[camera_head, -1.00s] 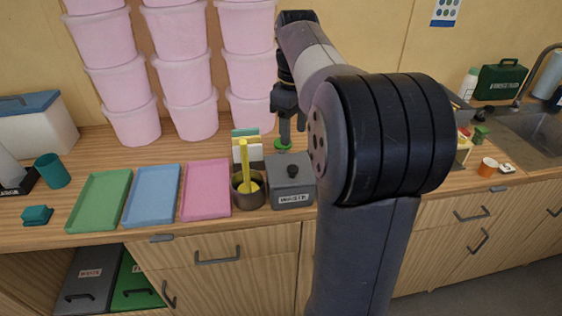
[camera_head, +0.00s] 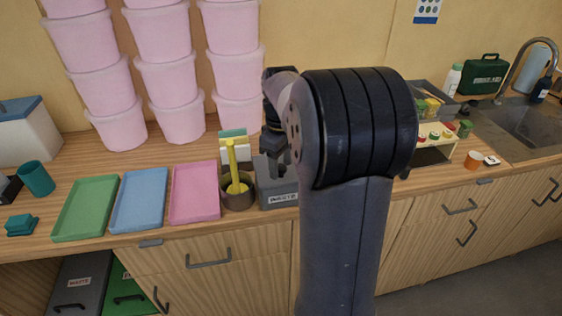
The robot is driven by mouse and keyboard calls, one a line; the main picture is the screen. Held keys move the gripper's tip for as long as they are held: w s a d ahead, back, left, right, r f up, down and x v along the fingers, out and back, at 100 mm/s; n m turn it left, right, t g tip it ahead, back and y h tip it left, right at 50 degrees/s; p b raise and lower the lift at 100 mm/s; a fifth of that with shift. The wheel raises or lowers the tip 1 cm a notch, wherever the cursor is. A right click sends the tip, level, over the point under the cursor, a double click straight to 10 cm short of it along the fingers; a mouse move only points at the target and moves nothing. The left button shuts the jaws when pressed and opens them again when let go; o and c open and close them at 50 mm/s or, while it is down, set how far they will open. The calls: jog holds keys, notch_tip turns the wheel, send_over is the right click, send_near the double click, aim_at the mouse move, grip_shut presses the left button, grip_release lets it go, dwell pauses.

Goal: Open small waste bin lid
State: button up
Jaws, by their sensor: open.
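The small waste bin (camera_head: 279,198) is a grey box with a "WASTE" label on its front, standing on the wooden counter near the front edge. My gripper (camera_head: 274,160) points down at the top of the bin, by its lid. The jaws are open. My own arm covers the bin's right side and part of the lid, and the lid's knob cannot be made out. I cannot tell whether the fingers touch the knob. The lid does not look raised.
A brown pot (camera_head: 239,197) with a yellow-handled tool stands close left of the bin. Pink (camera_head: 195,192), blue (camera_head: 146,198) and green trays (camera_head: 87,208) lie further left. Stacked pink tubs (camera_head: 181,118) stand behind. A sink (camera_head: 522,130) is at the right.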

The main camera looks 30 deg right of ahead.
jog(key=shift+c, duration=0.2)
grip_shut()
dwell(0.3)
